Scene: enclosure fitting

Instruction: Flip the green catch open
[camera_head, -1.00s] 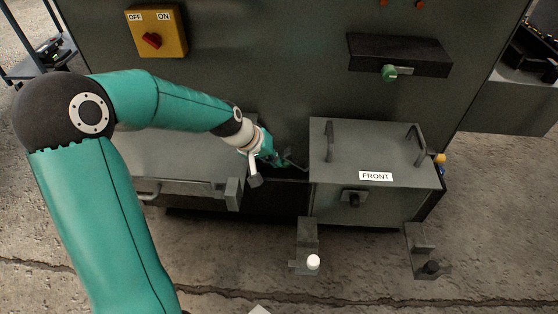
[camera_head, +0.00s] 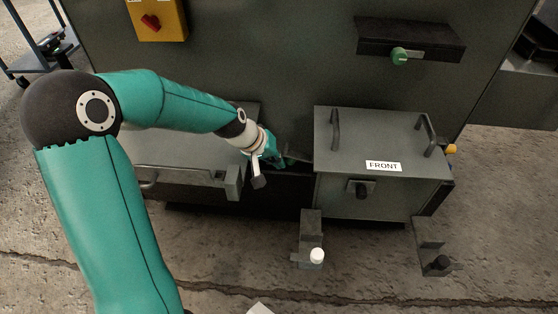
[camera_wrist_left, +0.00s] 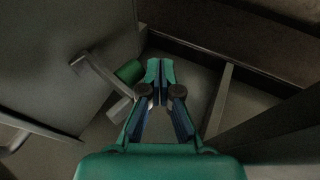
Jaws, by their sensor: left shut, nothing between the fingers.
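The green catch (camera_wrist_left: 129,71) shows in the left wrist view as a green cylinder by a grey bar, left of my fingertips. My left gripper (camera_wrist_left: 160,66) is shut and empty, its fingers together beside the catch with a small gap in the picture. In the head view my left gripper (camera_head: 274,152) reaches into the dark gap between the left grey enclosure (camera_head: 180,150) and the box labelled FRONT (camera_head: 340,140). There a small bit of green shows past the gripper, and I cannot tell whether it is the catch or a fingertip. My right gripper is not in view.
A dark cabinet panel behind carries a yellow OFF/ON switch (camera_head: 157,20) and a black ledge with a green knob (camera_head: 399,55). Grey posts, one with a white cap (camera_head: 317,256), stand in front of the FRONT box. The concrete floor in front is mostly clear.

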